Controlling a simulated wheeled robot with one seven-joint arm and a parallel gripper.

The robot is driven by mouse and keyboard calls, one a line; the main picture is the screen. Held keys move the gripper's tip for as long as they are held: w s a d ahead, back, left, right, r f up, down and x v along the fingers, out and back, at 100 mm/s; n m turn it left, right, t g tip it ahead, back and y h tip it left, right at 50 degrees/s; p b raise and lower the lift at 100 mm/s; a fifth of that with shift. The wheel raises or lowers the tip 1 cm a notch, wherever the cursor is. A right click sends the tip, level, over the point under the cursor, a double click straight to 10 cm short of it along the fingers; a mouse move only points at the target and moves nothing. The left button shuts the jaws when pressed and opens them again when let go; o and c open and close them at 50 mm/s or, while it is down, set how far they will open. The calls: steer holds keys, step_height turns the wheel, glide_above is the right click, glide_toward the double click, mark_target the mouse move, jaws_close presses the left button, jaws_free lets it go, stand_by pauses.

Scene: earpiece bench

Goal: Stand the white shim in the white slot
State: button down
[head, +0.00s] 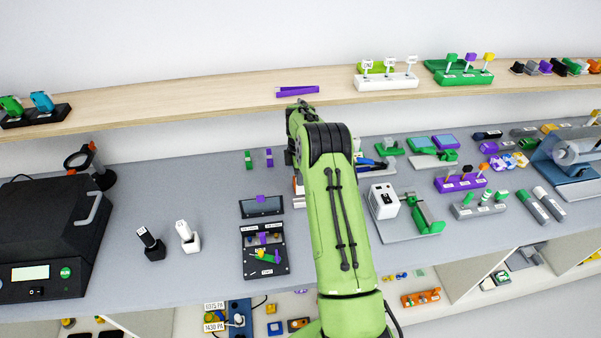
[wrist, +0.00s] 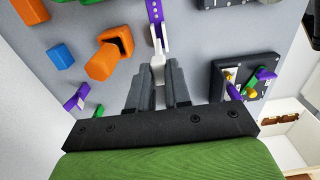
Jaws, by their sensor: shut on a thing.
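My gripper (wrist: 158,82) shows in the wrist view with its two dark grey fingers closed on a small white piece, which I take to be the white shim (wrist: 158,70). The shim sticks out past the fingertips. Just beyond it is a white forked part (wrist: 161,38), at the end of a purple strip with holes (wrist: 153,10). I cannot tell whether the shim touches that part, or whether that part is the white slot. In the head view my arm hides the fingers and the shim.
In the wrist view, an orange hollow block (wrist: 108,56) and a blue block (wrist: 60,56) lie left; a black tray (wrist: 222,82) of small parts lies right. In the head view, a black machine (head: 45,225) stands left and a wooden shelf (head: 200,97) runs behind.

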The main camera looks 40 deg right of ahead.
mark_target(300, 188)
steer(key=shift+f+b, duration=1.55)
steer(key=shift+f, duration=1.25)
steer(key=shift+f, duration=0.25)
steer(key=c, duration=1)
jaws_free()
step_height(300, 188, up, 16)
steer(key=shift+f, duration=0.1)
